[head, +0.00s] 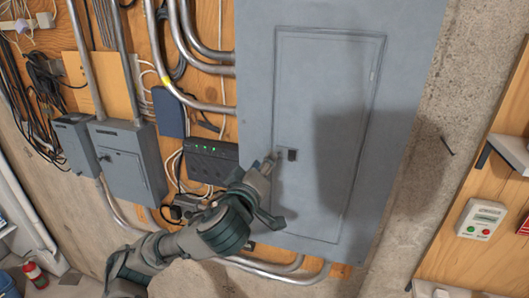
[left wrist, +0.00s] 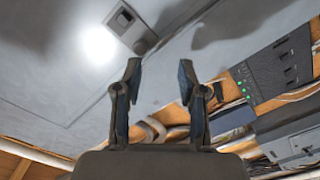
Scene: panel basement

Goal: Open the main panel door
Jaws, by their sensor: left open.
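The main panel (head: 408,60) is a large grey metal box on the wall in the head view. Its door (head: 325,85) is a tall rectangle that looks closed, flush with the frame. A small dark latch (head: 292,155) sits at the door's left edge; the latch also shows in the left wrist view (left wrist: 130,22), at the top. My left gripper (head: 272,190) is open and empty, just left of and below the latch. In the left wrist view, the two fingers of my left gripper (left wrist: 160,72) stand apart, with the latch beyond them. My right gripper is not visible.
A black box with green lights (head: 211,160) is left of the panel, close to my left arm. Smaller grey boxes (head: 128,165), conduits and cables fill the left wall. Bare concrete (head: 425,130) lies right of the panel, then a wooden board with a button box (head: 482,218).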

